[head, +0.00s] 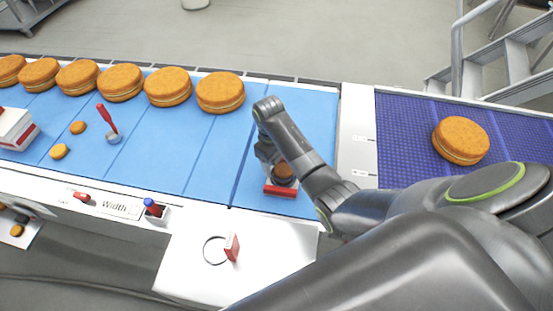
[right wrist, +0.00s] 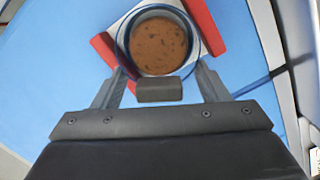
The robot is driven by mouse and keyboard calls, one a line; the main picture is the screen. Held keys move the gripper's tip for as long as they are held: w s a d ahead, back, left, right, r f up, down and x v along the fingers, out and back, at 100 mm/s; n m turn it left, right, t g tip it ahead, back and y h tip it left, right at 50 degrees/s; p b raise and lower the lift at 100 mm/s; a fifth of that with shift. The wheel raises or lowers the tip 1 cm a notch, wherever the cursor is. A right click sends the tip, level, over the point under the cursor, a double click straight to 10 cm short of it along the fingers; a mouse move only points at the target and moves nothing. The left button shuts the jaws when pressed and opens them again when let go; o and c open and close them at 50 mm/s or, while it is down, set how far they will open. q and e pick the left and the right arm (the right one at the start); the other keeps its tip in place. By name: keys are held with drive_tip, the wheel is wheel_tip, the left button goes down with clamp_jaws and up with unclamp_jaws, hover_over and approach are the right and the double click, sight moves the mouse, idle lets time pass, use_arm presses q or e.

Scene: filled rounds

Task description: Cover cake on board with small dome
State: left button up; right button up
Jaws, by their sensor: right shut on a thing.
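The small brown cake (head: 283,171) sits on a white board with red edges (head: 281,191) on the blue belt. In the right wrist view the cake (right wrist: 159,46) shows through a clear round rim, which I take to be the small dome (right wrist: 122,40). The rim appears around the cake. I cannot tell whether it touches the board (right wrist: 206,24). My right gripper (head: 267,152) is above the cake. In its wrist view the gripper (right wrist: 160,80) is shut on the dome, with a dark grip block between the fingers. My left gripper is not in view.
Several large filled rounds (head: 220,92) line the belt's far side. Another round (head: 461,140) lies on the dark blue belt at right. A red-handled tool (head: 109,122) lies at left. A thin ring with a red block (head: 232,247) is on the white front ledge.

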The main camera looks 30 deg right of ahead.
drive_tip(key=shift+f, duration=0.2)
idle(0.7)
drive_tip(key=o, duration=1.6)
drive_tip(key=shift+c, duration=0.2)
